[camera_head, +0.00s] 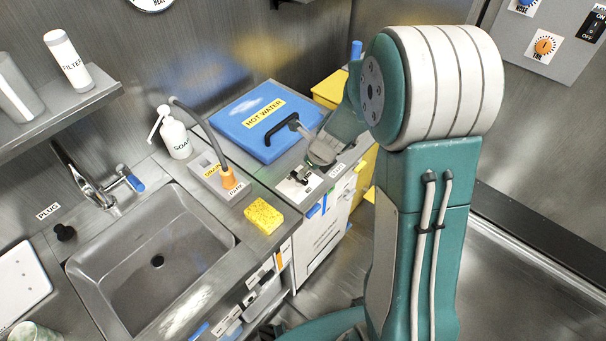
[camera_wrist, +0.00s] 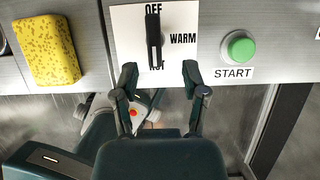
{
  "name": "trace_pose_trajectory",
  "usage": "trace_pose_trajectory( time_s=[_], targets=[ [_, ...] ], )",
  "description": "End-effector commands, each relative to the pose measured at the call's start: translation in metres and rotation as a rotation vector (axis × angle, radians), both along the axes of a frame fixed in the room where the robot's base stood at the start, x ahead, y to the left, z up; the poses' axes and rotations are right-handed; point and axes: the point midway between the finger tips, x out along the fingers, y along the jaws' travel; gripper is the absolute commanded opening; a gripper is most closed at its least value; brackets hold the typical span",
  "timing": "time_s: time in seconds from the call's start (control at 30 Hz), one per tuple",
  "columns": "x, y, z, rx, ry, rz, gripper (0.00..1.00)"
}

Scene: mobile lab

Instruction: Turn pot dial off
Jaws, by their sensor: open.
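The dial (camera_wrist: 154,40) is a black bar-shaped knob on a white plate (camera_wrist: 126,22). OFF is printed above it, WARM at its right, and a partly covered label below it. The knob lies along the line between OFF and the lower label; I cannot tell which end is the pointer. My gripper (camera_wrist: 159,71) is open and empty, its fingertips on either side of the plate's lower part, just below the knob. In the head view my gripper (camera_head: 302,174) is over the counter's front edge, before the blue HOT WATER lid (camera_head: 236,112), and partly hides the dial plate (camera_head: 291,190).
A green START button (camera_wrist: 239,47) is right of the dial. A yellow sponge (camera_wrist: 46,49) lies to its left.

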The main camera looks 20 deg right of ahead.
Motion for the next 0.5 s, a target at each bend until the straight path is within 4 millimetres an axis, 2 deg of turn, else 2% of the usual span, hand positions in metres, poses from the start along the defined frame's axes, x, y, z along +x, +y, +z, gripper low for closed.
trace_pose_trajectory(
  time_s=[0.03, 0.2, 0.5],
  targets=[
    [0.002, 0.003, -0.009, 0.001, 0.004, 0.001, 0.57],
    [0.010, 0.008, -0.030, 0.000, 0.001, 0.001, 0.57],
    [0.014, 0.008, -0.040, 0.001, -0.001, 0.001, 0.57]
  ],
)
